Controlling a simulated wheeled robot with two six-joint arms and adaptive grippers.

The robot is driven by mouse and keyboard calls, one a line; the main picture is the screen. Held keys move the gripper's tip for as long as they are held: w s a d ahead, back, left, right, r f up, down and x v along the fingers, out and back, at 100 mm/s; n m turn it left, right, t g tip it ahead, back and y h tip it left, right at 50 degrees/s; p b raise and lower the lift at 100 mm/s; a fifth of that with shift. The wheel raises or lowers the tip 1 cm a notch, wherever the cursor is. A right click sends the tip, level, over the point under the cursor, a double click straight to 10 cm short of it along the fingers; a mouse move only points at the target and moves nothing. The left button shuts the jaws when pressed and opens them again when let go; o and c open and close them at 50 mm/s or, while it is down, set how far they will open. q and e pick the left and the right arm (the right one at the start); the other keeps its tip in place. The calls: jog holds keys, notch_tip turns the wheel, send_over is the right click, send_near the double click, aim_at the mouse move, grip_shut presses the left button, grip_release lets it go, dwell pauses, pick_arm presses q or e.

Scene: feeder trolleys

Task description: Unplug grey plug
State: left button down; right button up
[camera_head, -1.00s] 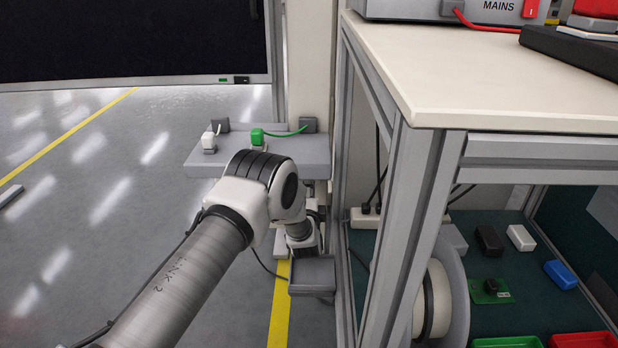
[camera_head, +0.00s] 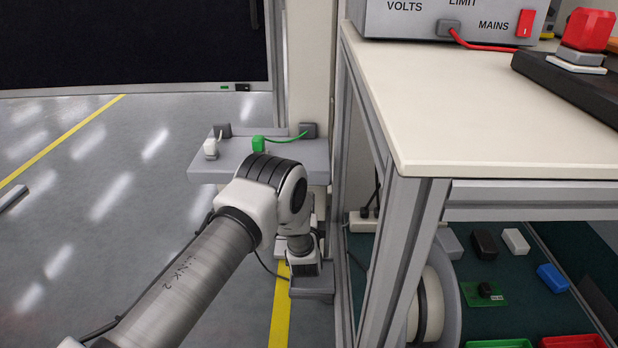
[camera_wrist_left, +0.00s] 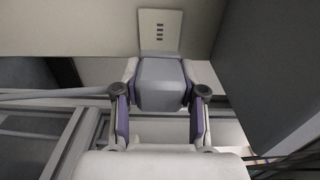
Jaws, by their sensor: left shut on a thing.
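In the left wrist view, the grey plug (camera_wrist_left: 161,84) is a blocky grey body between the two fingers of my left gripper (camera_wrist_left: 160,98). The gripper is shut on it, with one finger on each side. A pale plate (camera_wrist_left: 160,30) with several small dark slots is just beyond the plug. I cannot tell whether the plug is seated or apart from it. In the head view, my left arm reaches down beside the bench, and its wrist hides the gripper and plug. My right gripper is not in view.
A grey shelf (camera_head: 200,172) holds a white plug (camera_head: 211,148) and a green plug (camera_head: 258,144) with a green cord. The bench (camera_head: 480,130) and its metal frame stand close to the right of my arm. A small grey tray (camera_head: 312,292) is below my wrist. Open floor lies left.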

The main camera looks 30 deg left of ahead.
pick_arm(q)
jog(key=p+v, duration=0.5)
jog(key=v, duration=0.4)
jog(key=shift+s+p, duration=0.2)
jog(key=shift+p, duration=0.1)
jog(key=shift+d, duration=0.15)
